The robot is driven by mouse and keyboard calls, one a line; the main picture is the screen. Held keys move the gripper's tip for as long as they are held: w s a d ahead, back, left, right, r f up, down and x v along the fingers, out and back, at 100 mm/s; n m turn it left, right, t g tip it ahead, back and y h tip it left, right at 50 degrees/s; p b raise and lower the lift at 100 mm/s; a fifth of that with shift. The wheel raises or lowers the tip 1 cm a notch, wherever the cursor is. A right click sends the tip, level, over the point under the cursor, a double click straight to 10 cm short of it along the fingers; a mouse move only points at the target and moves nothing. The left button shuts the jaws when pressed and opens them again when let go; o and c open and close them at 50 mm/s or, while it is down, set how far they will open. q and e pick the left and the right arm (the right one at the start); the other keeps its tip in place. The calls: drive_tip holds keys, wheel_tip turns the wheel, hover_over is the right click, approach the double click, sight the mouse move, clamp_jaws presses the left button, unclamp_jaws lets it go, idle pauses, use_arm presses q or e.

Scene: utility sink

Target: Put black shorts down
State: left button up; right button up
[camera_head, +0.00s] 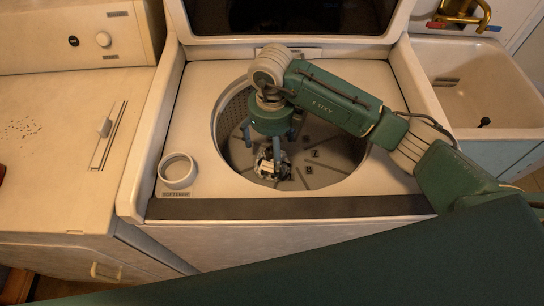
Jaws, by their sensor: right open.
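My right gripper (270,165) points down into the round opening of the top-loading washer (182,110). Its fingers are open inside the washer drum (238,150), low over the drum floor. I cannot make out any black shorts for sure. My left gripper is out of view.
The washer lid stands open at the back. A white round softener cup (177,171) sits left of the opening. A cream appliance (50,150) stands at left. A utility sink (485,85) with a brass faucet (460,12) is at right.

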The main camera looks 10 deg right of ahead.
sight(272, 159)
wheel_tip(272, 159, up, 7)
drive_tip(key=shift+r+b, duration=0.2)
drive_tip(key=shift+b, duration=0.25)
